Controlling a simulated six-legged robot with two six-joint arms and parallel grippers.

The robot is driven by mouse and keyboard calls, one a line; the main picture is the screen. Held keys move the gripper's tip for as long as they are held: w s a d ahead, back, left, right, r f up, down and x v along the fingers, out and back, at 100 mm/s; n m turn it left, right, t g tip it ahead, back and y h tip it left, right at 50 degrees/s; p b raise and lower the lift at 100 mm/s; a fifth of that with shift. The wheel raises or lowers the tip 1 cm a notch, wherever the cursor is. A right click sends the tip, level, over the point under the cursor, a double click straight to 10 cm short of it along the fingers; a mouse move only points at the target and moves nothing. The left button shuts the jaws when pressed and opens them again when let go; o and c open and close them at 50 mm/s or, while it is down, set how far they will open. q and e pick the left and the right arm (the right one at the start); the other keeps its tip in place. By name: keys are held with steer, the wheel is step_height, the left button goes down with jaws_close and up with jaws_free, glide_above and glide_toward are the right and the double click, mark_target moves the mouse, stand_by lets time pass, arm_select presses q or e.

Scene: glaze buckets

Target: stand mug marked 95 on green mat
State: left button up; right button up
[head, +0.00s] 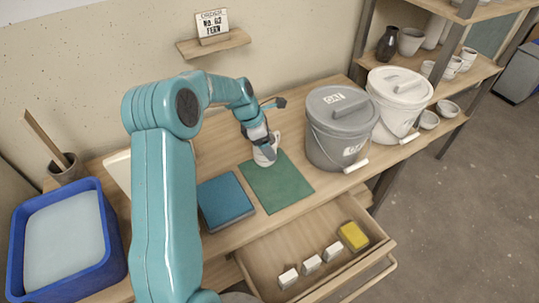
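A small white mug (265,157) is at the back edge of the green mat (280,188). My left gripper (264,143) is right at the mug from above and covers its upper part. The fingers are too small and overlapped to tell whether they are shut on it. Dark marks show on the mug, but I cannot read a number. I cannot tell whether the mug's base touches the mat or the bench. My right gripper is not in view.
A blue square block or mat (225,200) lies left of the green mat. A grey lidded bucket (335,135) and a white one (398,95) stand to the right. The open drawer (275,248) in front holds white blocks and a yellow one (353,236). A blue tub (112,245) is far left.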

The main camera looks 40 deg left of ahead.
arm_select(q)
step_height(320, 180, down, 5)
steer(key=shift+w+r, duration=0.1)
steer(key=shift+r, duration=0.2)
steer(key=shift+b, duration=0.3)
steer(key=o, duration=1.2)
steer(key=shift+f, duration=0.25)
steer(key=shift+r, duration=0.3)
steer(key=p+v, duration=0.1)
steer(key=v, duration=1.1)
steer(key=shift+f, duration=0.1)
steer(key=shift+d, duration=0.15)
